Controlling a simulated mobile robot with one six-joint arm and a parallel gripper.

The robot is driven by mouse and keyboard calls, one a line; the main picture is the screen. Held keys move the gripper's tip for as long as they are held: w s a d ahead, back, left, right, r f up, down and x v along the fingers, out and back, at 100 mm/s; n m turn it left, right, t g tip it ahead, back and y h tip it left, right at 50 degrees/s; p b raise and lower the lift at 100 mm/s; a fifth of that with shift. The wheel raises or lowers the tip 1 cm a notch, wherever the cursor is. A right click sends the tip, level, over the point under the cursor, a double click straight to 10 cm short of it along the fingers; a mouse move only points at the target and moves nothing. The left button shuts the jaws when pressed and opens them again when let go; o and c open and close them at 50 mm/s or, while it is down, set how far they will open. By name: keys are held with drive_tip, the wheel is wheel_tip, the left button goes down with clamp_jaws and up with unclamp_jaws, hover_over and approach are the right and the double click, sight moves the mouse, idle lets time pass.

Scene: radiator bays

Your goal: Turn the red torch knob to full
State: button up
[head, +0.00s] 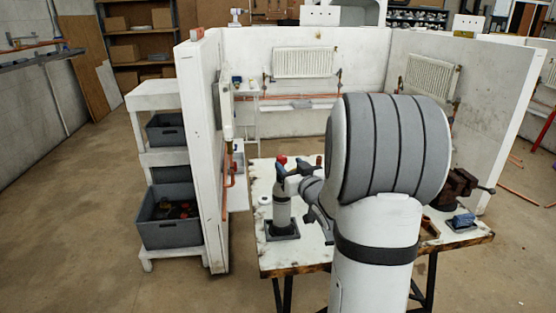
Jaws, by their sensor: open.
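The torch stands upright on the workbench (263,180), its pale grey canister (283,209) in a dark square base (282,231). The red torch knob (282,160) is at the top left of its dark blue head (283,172). My gripper (300,180) is just right of the torch head, at the end of my arm. It is open. The picture is too small to tell whether a finger touches the torch or knob. My large grey and white arm hides much of the bench to the right. How far the knob is turned cannot be seen.
A white roll (265,200) lies left of the torch. A dark vise (457,188) and a small blue box (462,221) are at the bench's right. White partition walls with radiators (304,63) and copper pipes surround the bench. Shelves with grey bins (167,218) stand at left.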

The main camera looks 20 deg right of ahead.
sight(284, 159)
drive_tip(key=w+p, duration=0.1)
drive_tip(key=w, duration=0.5)
drive_tip(key=shift+w, duration=0.2)
